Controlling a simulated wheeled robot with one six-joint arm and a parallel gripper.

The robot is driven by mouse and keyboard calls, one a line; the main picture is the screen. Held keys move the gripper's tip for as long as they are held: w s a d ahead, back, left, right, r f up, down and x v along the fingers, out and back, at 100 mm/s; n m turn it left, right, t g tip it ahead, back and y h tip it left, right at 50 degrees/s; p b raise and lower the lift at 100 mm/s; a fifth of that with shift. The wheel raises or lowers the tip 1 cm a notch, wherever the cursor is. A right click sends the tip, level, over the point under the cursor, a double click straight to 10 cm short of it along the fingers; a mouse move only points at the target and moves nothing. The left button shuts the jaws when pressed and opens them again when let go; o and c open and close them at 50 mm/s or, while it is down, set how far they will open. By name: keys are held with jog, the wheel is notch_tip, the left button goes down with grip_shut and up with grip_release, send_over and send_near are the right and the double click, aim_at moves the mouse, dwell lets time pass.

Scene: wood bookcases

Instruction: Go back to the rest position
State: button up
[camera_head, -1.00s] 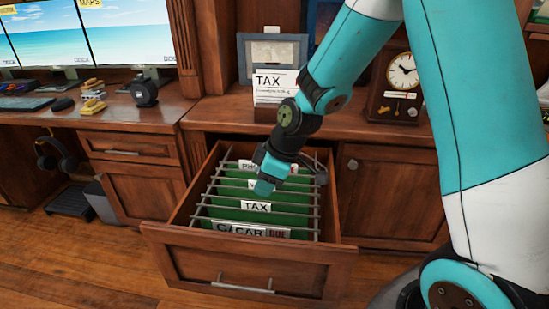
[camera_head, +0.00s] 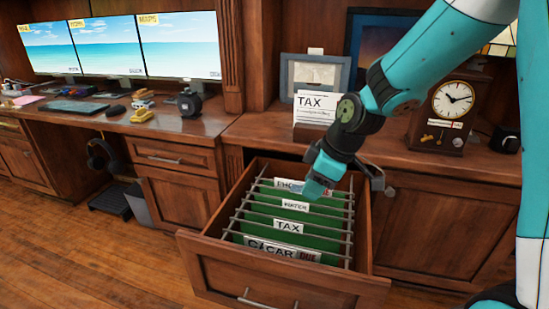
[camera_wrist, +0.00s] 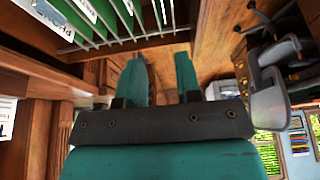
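My gripper (camera_head: 314,191) hangs above the back part of the open file drawer (camera_head: 255,268). In the wrist view its two teal fingers (camera_wrist: 161,75) are apart with nothing between them. The drawer holds green hanging folders (camera_head: 300,240) with white labels, including TAX and CAR. My gripper partly covers the rear label, which begins with PHO. In the wrist view, folders and metal rails (camera_wrist: 125,42) show at the top left, beyond the fingers.
A TAX paper stack (camera_head: 316,108), a picture frame and a clock (camera_head: 453,101) stand on the counter behind my arm. Monitors (camera_head: 180,47), a keyboard and small items are on the desk at left. Wood floor (camera_head: 90,250) is clear at the front left.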

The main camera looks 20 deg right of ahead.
jog(key=s+a+r+m+g, duration=0.1)
jog(key=s+a+r, duration=0.2)
jog(key=s, duration=0.4)
jog(key=s+a+r+m+g, duration=0.1)
jog(key=s+a+r+m, duration=0.1)
jog(key=s+a+r, duration=0.35)
jog(key=s+a+r+m+g, duration=0.1)
jog(key=s+a, duration=0.1)
jog(key=s, duration=0.7)
notch_tip(320, 180, up, 14)
jog(key=p, duration=1.5)
jog(key=shift+w+d+r, duration=0.2)
jog(key=shift+w, duration=0.15)
